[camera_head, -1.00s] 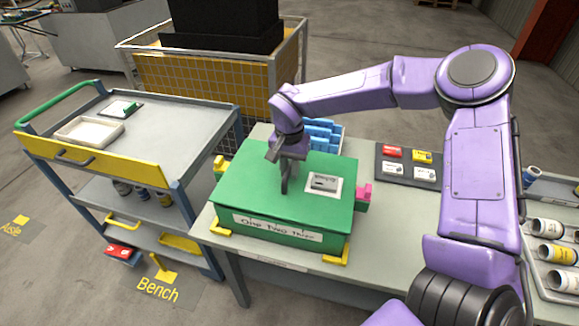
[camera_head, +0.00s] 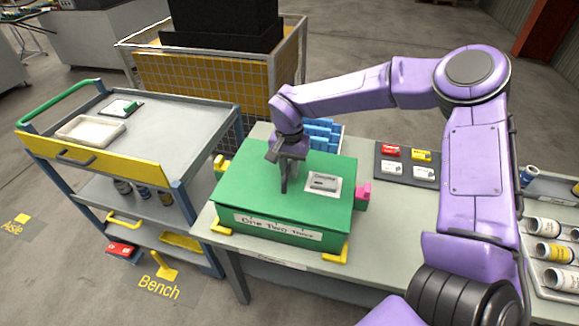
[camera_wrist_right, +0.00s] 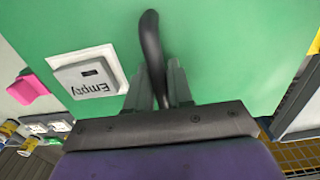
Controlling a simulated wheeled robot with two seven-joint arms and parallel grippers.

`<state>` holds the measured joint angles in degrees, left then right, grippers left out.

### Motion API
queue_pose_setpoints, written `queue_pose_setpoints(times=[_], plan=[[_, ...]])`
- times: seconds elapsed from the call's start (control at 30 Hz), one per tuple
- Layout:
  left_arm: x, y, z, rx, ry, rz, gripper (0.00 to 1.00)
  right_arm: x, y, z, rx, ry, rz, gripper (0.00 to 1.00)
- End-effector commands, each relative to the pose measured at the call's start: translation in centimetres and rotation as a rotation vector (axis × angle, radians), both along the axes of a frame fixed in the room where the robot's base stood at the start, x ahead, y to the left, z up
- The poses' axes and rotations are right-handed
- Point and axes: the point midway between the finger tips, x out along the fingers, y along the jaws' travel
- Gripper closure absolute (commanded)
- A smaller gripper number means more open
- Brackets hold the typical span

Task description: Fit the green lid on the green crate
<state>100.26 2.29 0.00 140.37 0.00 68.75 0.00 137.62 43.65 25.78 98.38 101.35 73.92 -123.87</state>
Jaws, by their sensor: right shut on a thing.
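The green crate (camera_head: 262,229) stands on the bench between yellow corner brackets, with a white hand-lettered label on its front. The green lid (camera_head: 245,177) lies over the crate top and appears level; whether it is fully seated I cannot tell. My right gripper (camera_head: 287,180) is shut on the lid's dark handle (camera_wrist_right: 150,50), which rises between its fingers in the right wrist view. A pale box marked "Empty" (camera_wrist_right: 90,77) sits on the lid beside the handle. It also shows in the head view (camera_head: 323,183). My left gripper is not in view.
A pink clip (camera_head: 363,192) is at the crate's right side and a yellow one (camera_head: 221,163) at its left. Blue bins (camera_head: 322,135) stand behind. A dark board (camera_head: 381,169) with red, yellow and white pieces lies right. A trolley (camera_head: 180,105) stands left.

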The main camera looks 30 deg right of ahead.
Motion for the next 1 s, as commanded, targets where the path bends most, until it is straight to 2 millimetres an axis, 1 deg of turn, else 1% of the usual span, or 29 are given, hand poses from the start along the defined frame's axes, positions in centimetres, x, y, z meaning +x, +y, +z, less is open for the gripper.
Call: queue_pose_setpoints(times=[0.17, 0.57, 1.0], plan=[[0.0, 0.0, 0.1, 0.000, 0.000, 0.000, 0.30, 0.0, 0.0, 0.1, 0.000, -0.001, 0.000, 1.00], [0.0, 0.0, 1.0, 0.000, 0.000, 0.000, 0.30, 0.0, 0.0, 0.2, 0.001, -0.002, 0.001, 1.00], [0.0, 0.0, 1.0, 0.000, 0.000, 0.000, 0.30, 0.0, 0.0, 0.1, 0.000, -0.001, 0.000, 1.00]])
